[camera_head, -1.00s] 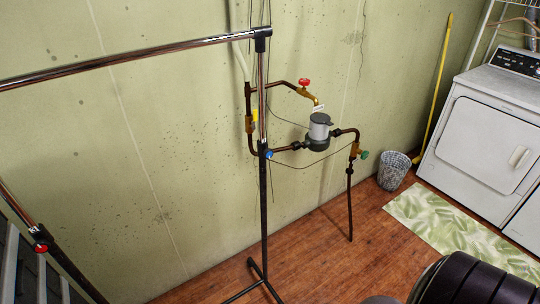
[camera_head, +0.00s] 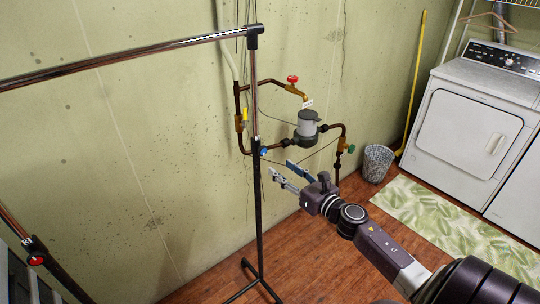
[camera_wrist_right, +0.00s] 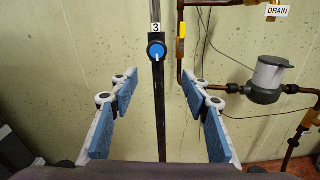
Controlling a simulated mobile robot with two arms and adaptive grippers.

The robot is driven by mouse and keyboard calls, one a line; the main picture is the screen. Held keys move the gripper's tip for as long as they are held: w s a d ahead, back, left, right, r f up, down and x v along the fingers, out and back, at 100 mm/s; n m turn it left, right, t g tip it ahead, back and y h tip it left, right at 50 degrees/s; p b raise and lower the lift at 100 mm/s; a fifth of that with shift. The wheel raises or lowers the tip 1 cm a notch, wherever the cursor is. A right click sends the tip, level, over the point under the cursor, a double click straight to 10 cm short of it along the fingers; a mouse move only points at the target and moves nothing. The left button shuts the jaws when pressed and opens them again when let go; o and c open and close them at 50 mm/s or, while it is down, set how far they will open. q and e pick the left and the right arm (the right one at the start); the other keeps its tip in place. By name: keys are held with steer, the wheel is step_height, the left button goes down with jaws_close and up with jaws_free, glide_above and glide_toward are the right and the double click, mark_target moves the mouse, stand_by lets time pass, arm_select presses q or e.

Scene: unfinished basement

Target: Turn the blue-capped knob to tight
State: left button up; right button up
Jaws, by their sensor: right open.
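The blue-capped knob (camera_head: 264,152) is on the black upright of a rack. In the right wrist view, the knob (camera_wrist_right: 157,49) has a black body, a blue face and a white mark at its lower middle. A small label "3" (camera_wrist_right: 156,29) sits just above it. My right gripper (camera_head: 281,168) reaches in from the lower right, below and right of the knob. In the wrist view, the gripper (camera_wrist_right: 158,84) is open and empty, with blue-padded fingers spread wide to either side of the upright. The knob shows beyond the fingertips, apart from them. My left gripper is not in view.
The rack's chrome bar (camera_head: 130,62) runs to the left. Behind the upright are copper pipes with a grey meter (camera_head: 307,124), a red valve handle (camera_head: 293,79) and a green one (camera_head: 351,149). A wire basket (camera_head: 377,163) and white dryer (camera_head: 470,130) stand at right.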

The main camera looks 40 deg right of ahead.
mark_target(264, 150)
steer(key=shift+n, duration=0.6)
steer(key=w, duration=0.2)
steer(key=w+r+p, duration=0.1)
steer(key=w, duration=0.1)
steer(key=w+r, duration=0.1)
steer(key=w, duration=0.1)
steer(key=shift+w+a+r+p, duration=0.1)
steer(key=shift+w+a+p, duration=0.2)
steer(key=shift+a+p, duration=0.05)
steer(key=shift+w, duration=0.7)
steer(key=shift+a, duration=0.1)
steer(key=c, duration=1.1)
